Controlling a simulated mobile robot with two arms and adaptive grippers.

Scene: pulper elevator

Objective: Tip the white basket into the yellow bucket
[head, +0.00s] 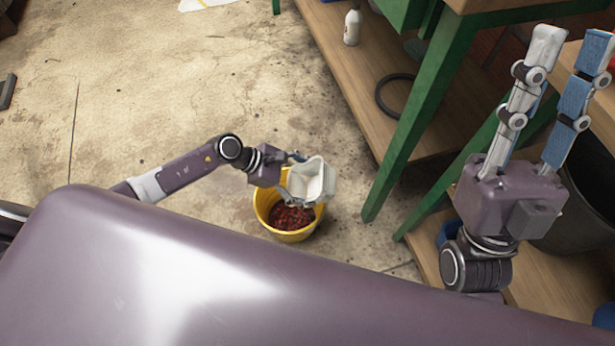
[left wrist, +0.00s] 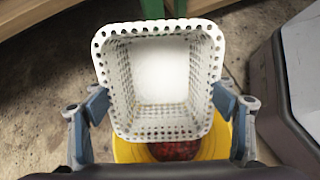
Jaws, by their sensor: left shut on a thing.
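The white basket (head: 312,180) is held by my left gripper (head: 295,180), above the yellow bucket (head: 262,208). In the left wrist view the perforated basket (left wrist: 122,90) sits between the two blue-padded fingers, its open mouth towards the camera. Its inside looks empty. In the head view the basket is tilted over the bucket's right rim. Dark red pieces (head: 290,217) lie in the bucket, which stands on the floor. My right gripper (head: 572,47) is open and empty at the right, fingers pointing up.
A green-legged table (head: 418,115) with a low wooden shelf (head: 350,75) stands right of the bucket. A white bottle (head: 352,27) and a black ring (head: 394,97) are on the shelf. A dark bin (head: 585,205) is behind my right gripper.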

